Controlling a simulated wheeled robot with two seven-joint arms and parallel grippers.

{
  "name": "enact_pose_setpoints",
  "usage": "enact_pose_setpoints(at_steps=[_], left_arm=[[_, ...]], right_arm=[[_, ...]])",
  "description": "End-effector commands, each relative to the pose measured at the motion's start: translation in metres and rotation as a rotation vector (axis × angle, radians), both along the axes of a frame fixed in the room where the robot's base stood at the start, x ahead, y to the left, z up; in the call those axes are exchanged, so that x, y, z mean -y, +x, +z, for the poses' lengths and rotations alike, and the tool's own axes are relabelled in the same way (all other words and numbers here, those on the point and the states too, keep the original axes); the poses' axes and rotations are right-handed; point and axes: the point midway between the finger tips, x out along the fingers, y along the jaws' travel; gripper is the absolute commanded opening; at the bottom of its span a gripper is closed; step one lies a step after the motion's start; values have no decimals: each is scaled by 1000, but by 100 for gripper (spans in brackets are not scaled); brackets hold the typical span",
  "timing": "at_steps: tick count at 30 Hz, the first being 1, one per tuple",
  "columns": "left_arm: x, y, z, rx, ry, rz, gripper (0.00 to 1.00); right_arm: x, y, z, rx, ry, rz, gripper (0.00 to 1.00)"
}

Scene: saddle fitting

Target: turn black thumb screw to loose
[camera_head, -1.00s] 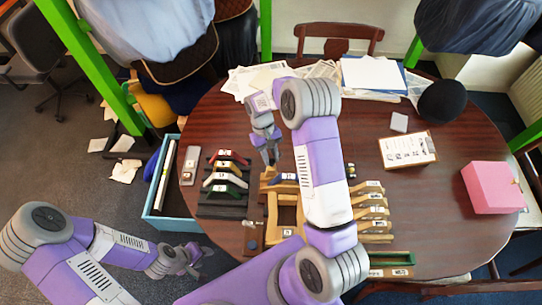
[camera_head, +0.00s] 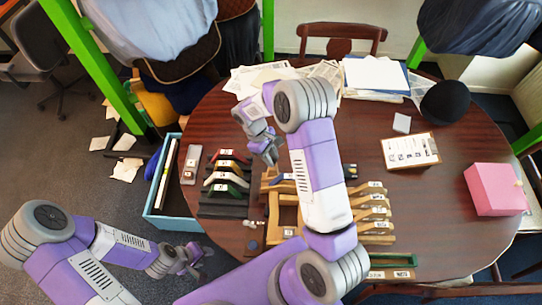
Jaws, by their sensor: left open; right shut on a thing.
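My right gripper (camera_head: 268,155) reaches down from above at the left end of a pale wooden frame (camera_head: 272,215). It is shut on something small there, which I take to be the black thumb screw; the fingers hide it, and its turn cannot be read. A small blue piece (camera_head: 284,177) lies on the frame just right of the fingertips. My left gripper (camera_head: 190,262) is open and empty, low at the left, off the table's edge and away from the frame.
Several coloured arched pieces (camera_head: 222,178) stand in a rack left of the frame. Several wooden pieces (camera_head: 373,210) are at its right. A blue bin (camera_head: 163,220) stands beside the table. A clipboard (camera_head: 410,151) and pink box (camera_head: 494,190) lie right.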

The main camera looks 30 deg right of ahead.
Motion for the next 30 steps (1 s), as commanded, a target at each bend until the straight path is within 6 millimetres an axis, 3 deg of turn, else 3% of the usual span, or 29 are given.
enact_pose_setpoints(at_steps=[12, 13, 17, 26, 30], left_arm=[[0, 0, 0, 0, 0, 0, 43], [0, 0, 0, 0, 0, 0, 43], [0, 0, 0, 0, 0, 0, 43], [0, 0, 0, 0, 0, 0, 43], [0, 0, 0, 0, 0, 0, 43]], right_arm=[[0, 1, 0, 2, 0, 8, 0], [0, 1, 0, 2, 0, 8, 32], [0, 0, 0, 1, 0, 7, 52], [0, 1, 1, 1, 0, 7, 52], [-4, 6, 14, 4, 1, 6, 52]])
